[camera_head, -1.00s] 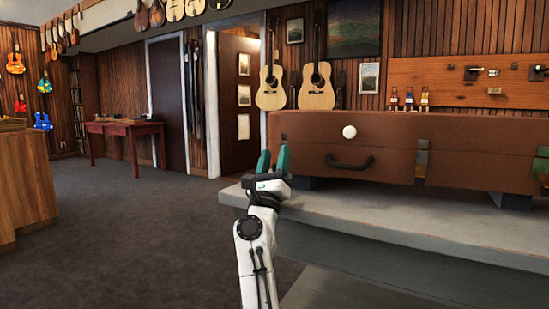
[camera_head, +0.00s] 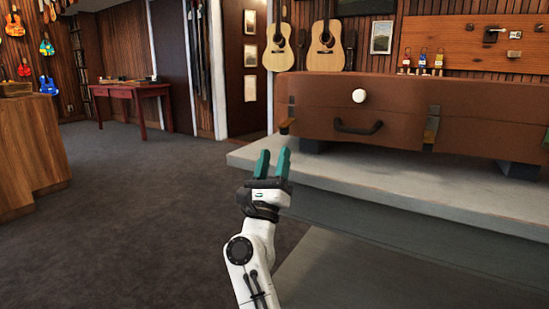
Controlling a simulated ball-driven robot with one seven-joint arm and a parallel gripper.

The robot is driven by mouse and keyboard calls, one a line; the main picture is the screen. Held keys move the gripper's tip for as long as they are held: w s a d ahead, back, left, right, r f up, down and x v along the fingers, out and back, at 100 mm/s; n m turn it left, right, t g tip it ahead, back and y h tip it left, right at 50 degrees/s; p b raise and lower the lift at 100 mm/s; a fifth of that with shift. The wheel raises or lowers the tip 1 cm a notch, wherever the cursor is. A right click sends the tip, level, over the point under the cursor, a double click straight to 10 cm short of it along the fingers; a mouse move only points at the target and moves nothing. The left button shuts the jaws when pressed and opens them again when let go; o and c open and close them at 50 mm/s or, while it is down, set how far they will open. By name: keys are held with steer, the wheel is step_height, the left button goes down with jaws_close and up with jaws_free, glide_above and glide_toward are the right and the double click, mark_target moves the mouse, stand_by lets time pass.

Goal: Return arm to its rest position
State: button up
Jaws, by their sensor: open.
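My gripper (camera_head: 272,163) has two teal fingers pointing up and apart, with nothing between them. My white arm rises from the bottom edge of the view, left of the bench. The fingertips appear in front of the left part of the grey bench top. A brown case (camera_head: 400,115) lies on the bench to the right of my gripper, apart from it. A white round thing (camera_head: 359,96) shows against the upper front of the case, above its dark handle (camera_head: 358,127).
The grey bench (camera_head: 420,190) fills the right side. A wooden counter (camera_head: 30,150) stands at the left and a red table (camera_head: 133,91) at the back left. Guitars (camera_head: 325,45) stand behind the bench. Open carpet (camera_head: 140,220) lies between counter and bench.

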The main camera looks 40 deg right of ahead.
stand_by(0.3)
steer(key=s+a+f+n+y, duration=0.1)
steer(key=a+f+n+y, duration=0.3)
steer(key=f+n+y, duration=0.55)
steer(key=s+a+f+n+t+y, duration=0.15)
steer(key=a+f+n+y, duration=0.45)
steer(key=n, duration=0.6)
steer(key=s+a+f+n+y, duration=0.2)
steer(key=a+f+n+y, duration=0.1)
steer(key=f+n+y, duration=0.7)
steer(key=s+f+n+g+h, duration=0.2)
steer(key=s+f+n+g, duration=0.45)
steer(key=s+f, duration=0.5)
steer(key=s+d+f+n+g+h, duration=0.15)
steer(key=s+f+g, duration=0.3)
steer(key=s, duration=0.75)
steer(key=s+f+n+g+h, duration=0.1)
steer(key=s+f+n+g, duration=0.3)
steer(key=s, duration=0.7)
step_height(320, 180, up, 37)
steer(key=m+g+p, duration=0.1)
steer(key=p, duration=3.5)
steer(key=shift+s+r+p, duration=0.2)
steer(key=shift+p, duration=0.2)
